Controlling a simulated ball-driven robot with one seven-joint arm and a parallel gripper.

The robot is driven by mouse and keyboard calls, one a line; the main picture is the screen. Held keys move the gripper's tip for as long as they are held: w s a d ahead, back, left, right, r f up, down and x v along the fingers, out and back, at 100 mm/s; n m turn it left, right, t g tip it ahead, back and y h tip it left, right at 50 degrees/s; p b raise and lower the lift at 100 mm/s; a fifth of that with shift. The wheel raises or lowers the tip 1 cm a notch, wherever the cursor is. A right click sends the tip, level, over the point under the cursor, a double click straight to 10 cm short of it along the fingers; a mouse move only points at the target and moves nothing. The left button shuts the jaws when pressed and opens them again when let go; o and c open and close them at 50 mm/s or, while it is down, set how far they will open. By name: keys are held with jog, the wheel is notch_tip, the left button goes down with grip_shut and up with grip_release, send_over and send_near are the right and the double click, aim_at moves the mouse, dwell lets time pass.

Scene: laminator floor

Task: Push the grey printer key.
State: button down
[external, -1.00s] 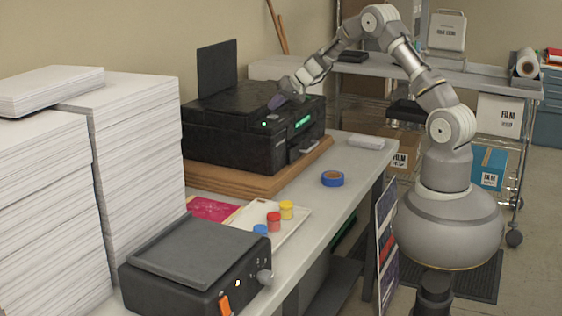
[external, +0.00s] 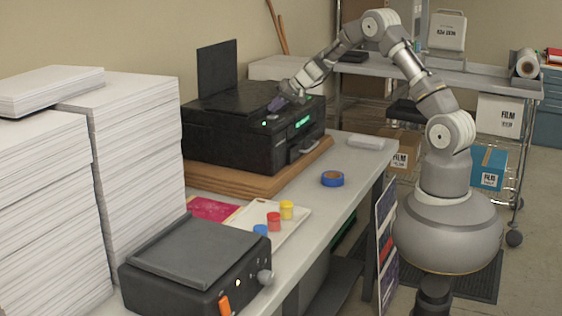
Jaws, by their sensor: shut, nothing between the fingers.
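The black printer (external: 235,140) stands on a brown wooden board on the bench. Small lit green parts and a green display (external: 302,121) show on its front panel. My gripper (external: 274,106) is shut and empty, its tip at the top front edge of the printer's panel, left of the display. The grey key (external: 272,117) seems to be a small light patch just below the fingertips. I cannot tell whether the fingertips touch it.
Tall paper stacks (external: 135,135) stand at the left. A black laminator (external: 195,265) sits at the front of the bench. A tray with small paint pots (external: 273,221) and blue tape (external: 332,179) lie on the bench (external: 335,215). A white block (external: 366,142) lies right of the printer.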

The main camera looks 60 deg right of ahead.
aim_at(276, 116)
jog(key=shift+f+b, duration=0.5)
jog(key=shift+b, duration=0.25)
dwell(0.6)
jog(key=shift+r, duration=0.1)
jog(key=shift+r+p, duration=0.5)
jog(key=shift+r, duration=0.4)
notch_tip(276, 116, up, 6)
jog(key=p, duration=0.3)
